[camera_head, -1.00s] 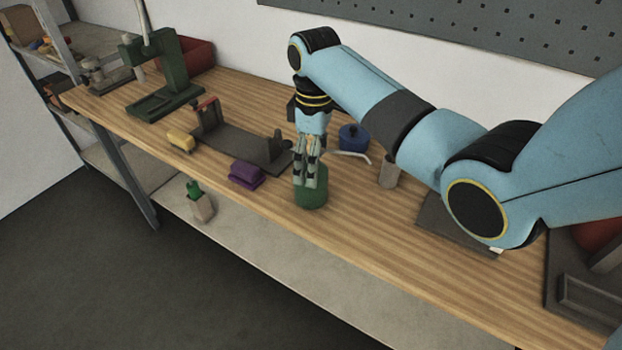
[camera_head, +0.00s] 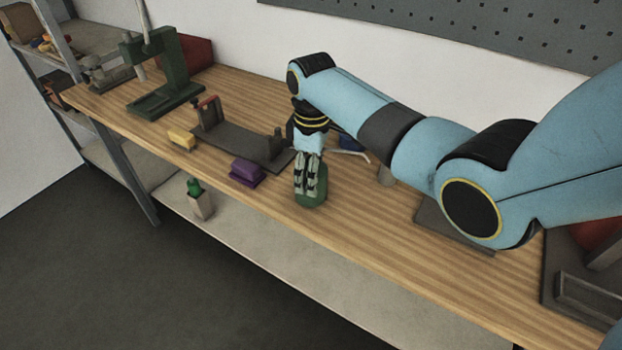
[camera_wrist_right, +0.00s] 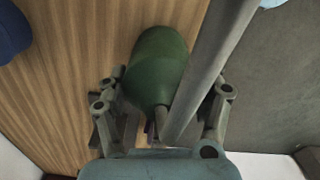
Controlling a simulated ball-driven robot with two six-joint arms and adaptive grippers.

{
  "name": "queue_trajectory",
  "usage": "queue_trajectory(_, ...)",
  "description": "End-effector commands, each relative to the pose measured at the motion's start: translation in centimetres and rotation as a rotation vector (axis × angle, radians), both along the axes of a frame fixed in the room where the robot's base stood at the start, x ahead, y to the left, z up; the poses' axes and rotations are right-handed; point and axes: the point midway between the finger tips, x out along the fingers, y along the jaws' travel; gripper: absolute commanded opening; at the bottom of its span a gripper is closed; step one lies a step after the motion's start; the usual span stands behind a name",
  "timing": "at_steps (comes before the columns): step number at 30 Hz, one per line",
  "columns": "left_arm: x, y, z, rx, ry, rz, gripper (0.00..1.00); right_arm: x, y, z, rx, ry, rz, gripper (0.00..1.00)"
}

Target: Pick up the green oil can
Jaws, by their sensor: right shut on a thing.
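The green oil can (camera_head: 312,201) is near the front edge of the wooden bench, in the middle of the head view. My right gripper (camera_head: 311,178) points down over it, its fingers shut on the upper part of the can and hiding its top. In the right wrist view the green can (camera_wrist_right: 157,62) shows beyond the fingers of the gripper (camera_wrist_right: 160,112). I cannot tell whether its base touches the bench. My left gripper is not in view.
A purple block (camera_head: 247,171) lies left of the can, with a dark grey fixture (camera_head: 240,145) behind it. A yellow block (camera_head: 181,138) is farther left. A blue object (camera_head: 349,143) is behind my arm. The bench front right of the can is clear.

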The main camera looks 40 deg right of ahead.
Motion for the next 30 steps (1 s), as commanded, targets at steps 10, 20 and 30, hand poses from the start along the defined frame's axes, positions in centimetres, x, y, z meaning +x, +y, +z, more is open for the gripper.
queue_trajectory(10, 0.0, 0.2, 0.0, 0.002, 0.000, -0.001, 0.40, 0.0, 0.0, 0.2, -0.001, -0.001, 0.000, 0.25)
queue_trajectory(20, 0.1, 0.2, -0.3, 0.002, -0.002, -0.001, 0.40, -1.0, -0.2, 4.6, -0.002, 0.000, -0.001, 0.25)
queue_trajectory(30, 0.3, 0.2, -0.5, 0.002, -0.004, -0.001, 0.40, -8.4, -0.7, 9.0, -0.003, -0.002, 0.001, 0.25)
